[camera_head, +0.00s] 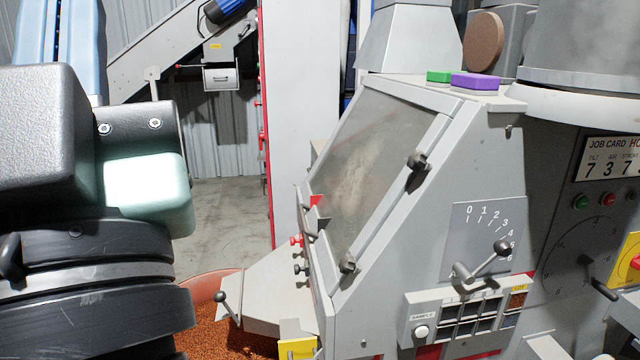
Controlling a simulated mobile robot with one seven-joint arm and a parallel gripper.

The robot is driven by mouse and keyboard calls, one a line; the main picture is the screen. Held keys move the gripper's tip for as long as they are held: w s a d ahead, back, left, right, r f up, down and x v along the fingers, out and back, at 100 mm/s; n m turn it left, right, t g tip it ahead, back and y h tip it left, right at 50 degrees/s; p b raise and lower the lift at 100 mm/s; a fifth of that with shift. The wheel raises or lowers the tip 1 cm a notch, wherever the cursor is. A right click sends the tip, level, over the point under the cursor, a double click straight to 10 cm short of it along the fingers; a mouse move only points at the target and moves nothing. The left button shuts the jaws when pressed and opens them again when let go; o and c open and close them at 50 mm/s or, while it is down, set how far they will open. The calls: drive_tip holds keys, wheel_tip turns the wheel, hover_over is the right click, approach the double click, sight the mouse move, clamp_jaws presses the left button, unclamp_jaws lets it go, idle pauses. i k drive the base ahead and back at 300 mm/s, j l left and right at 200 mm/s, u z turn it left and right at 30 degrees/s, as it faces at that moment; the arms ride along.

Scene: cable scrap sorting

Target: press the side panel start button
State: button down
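The machine's side panel (560,225) is at the right of the head view, turned partly away from me. On it sit a green button (581,201) and a red button (608,199), side by side under a job card display. No start label is readable on either. A white round button (421,331) marked SAMPLE is on a separate box lower on the machine. Large dark links of my arm fill the left side. My gripper is not in view.
A numbered lever (485,262), a round dial with a handle (590,265) and a yellow-backed red knob (634,262) stick out near the panel. Green (439,76) and purple (474,82) blocks lie on the machine's top. A tub of copper-coloured granules (215,325) stands below.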

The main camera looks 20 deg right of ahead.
sight(582, 202)
drive_tip(key=z, duration=0.4)
drive_tip(key=j+z, duration=0.1)
drive_tip(key=z, duration=0.7)
drive_tip(key=j+z, duration=0.15)
drive_tip(key=z, duration=0.7)
drive_tip(key=i+j, duration=0.05)
drive_tip(key=j, duration=0.05)
